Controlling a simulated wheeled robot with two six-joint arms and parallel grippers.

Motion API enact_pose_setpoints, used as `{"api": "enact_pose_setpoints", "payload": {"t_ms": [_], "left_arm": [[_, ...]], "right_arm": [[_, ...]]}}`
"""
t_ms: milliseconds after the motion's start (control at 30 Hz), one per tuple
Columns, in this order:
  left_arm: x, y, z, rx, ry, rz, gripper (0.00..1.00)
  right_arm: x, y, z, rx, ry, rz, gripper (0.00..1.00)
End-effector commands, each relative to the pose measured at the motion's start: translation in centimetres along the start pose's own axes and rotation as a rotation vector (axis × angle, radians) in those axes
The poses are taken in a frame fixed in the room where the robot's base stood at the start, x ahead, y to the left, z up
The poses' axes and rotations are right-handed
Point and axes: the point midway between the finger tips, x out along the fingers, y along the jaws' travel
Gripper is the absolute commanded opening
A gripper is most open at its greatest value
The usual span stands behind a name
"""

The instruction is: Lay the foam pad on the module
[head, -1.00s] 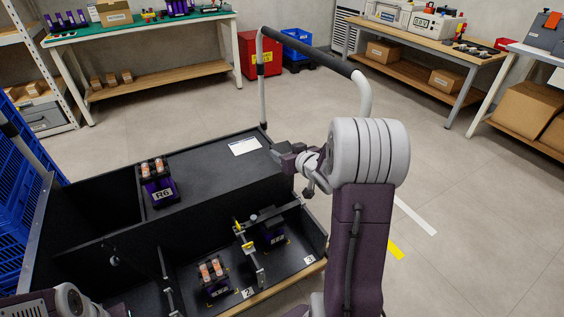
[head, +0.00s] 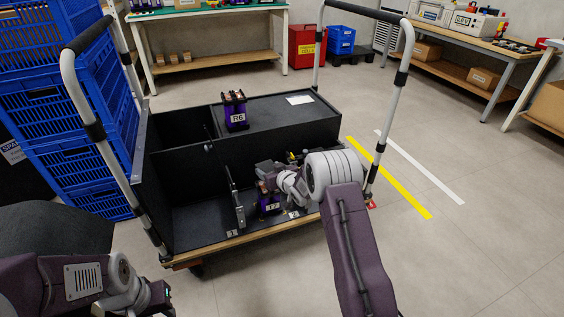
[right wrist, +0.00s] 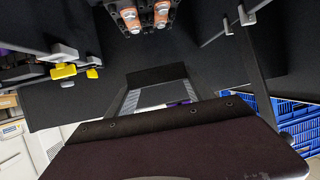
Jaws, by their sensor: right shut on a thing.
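My right gripper (head: 266,183) is low over the front compartments of the black cart. In the right wrist view its silver fingers (right wrist: 158,95) are shut on a dark flat slab, which looks like the foam pad (right wrist: 157,75). A purple module (head: 268,205) stands below and beside the gripper in the head view, partly hidden by it. A module with copper-coloured tops (right wrist: 147,14) shows at the top of the wrist view, apart from the slab. Another purple module marked R6 (head: 236,112) stands on the cart's upper deck. My left gripper (head: 160,297) is at the lower left; its jaws are unclear.
The cart (head: 180,249) has raised dividers, upright clamps (head: 236,207) and tall handles (head: 392,115). A yellow-tipped clamp (right wrist: 64,71) shows in the wrist view. Blue crates (head: 70,120) stand left of the cart. The floor at right is clear, with yellow and white lines.

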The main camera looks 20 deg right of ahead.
Motion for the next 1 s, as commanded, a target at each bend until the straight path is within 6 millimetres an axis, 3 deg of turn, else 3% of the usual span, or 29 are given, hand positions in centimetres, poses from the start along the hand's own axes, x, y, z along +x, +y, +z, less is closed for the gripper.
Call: {"api": "enact_pose_setpoints", "payload": {"t_ms": [267, 700, 1000], "left_arm": [[0.8, 0.0, 0.1, 0.0, 0.0, 0.0, 0.36], [5.8, -0.1, 0.6, 0.0, 0.0, 0.0, 0.36], [5.8, -0.1, 0.6, 0.0, 0.0, 0.0, 0.36]], "right_arm": [[0.3, -0.1, 0.8, 0.0, 0.0, -0.001, 0.23], [2.3, 0.0, 5.5, 0.0, 0.0, 0.0, 0.23], [2.3, 0.0, 5.6, 0.0, 0.0, 0.0, 0.23]]}}
